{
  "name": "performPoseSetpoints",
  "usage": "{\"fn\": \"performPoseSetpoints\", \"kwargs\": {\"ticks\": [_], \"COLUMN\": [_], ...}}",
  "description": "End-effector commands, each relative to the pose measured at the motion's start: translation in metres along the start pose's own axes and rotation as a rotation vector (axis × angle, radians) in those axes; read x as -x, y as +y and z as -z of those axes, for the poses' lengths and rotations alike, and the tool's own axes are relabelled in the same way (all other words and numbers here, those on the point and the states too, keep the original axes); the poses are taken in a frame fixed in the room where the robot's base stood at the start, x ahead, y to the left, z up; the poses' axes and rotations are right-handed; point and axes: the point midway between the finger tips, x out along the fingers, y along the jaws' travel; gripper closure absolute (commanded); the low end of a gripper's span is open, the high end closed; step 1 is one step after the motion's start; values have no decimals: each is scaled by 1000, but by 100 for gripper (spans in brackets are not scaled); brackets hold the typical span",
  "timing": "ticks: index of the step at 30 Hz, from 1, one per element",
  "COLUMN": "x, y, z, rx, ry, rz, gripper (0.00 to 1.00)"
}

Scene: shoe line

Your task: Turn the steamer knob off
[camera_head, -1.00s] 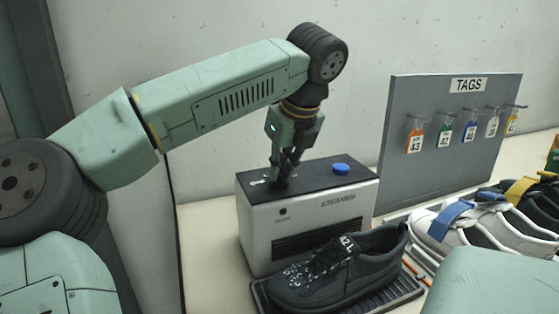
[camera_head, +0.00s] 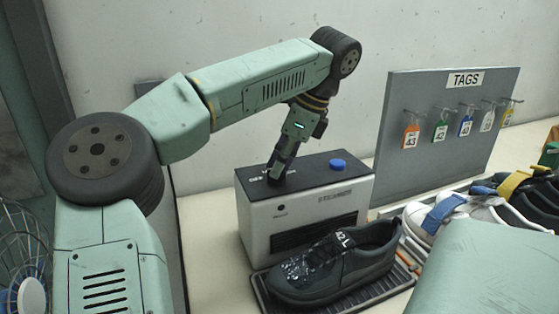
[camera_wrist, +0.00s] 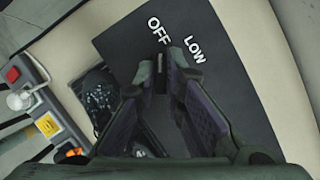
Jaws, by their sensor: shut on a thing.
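The steamer (camera_head: 300,217) is a white box with a dark top, standing behind a dark shoe; its front reads STEAMER. My gripper (camera_head: 276,176) reaches down onto the left part of its top. In the wrist view my gripper (camera_wrist: 158,78) is shut on the steamer knob (camera_wrist: 160,74), which shows only as a narrow sliver between the fingers.
A blue button or cap (camera_head: 338,164) sits on the steamer's right top. The dark shoe (camera_head: 335,265) lies on a black tray (camera_head: 375,295) in front. A grey TAGS board (camera_head: 440,130) with hanging tags stands right. A power strip (camera_wrist: 40,115) shows in the wrist view.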

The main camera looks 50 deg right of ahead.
Motion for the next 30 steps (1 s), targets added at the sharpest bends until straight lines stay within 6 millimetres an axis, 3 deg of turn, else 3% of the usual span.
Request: {"fn": "performPoseSetpoints", "kwargs": {"ticks": [20,21,30], "x": [-3,-3,-3], "y": [1,1,0], "z": [2,2,1], "rx": [55,55,55], "ry": [2,2,2], "rz": [-32,-32,-29], "gripper": [100,89,70]}}
